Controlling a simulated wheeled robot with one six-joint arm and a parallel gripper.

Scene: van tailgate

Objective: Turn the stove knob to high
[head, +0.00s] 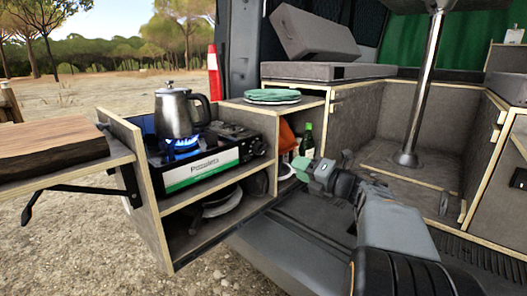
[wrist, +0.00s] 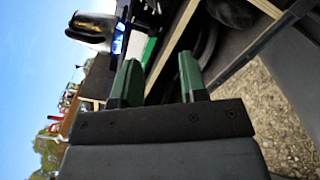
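The camping stove (head: 215,163) sits on the upper shelf of the pull-out kitchen unit in the head view, with a white and green front panel. A dark knob (head: 257,147) shows at the right end of its front; its setting is too small to read. A steel kettle (head: 174,113) stands on the left burner over a blue flame (head: 182,146). My gripper (head: 320,172) is to the right of the stove and apart from it. In the wrist view my gripper (wrist: 160,72) has its two green fingers spread with nothing between them. The knob is not clear there.
A wooden board (head: 50,145) lies on the fold-out shelf at left. A green bottle (head: 307,140) stands in the cabinet near my gripper. A table post (head: 425,90) stands at right.

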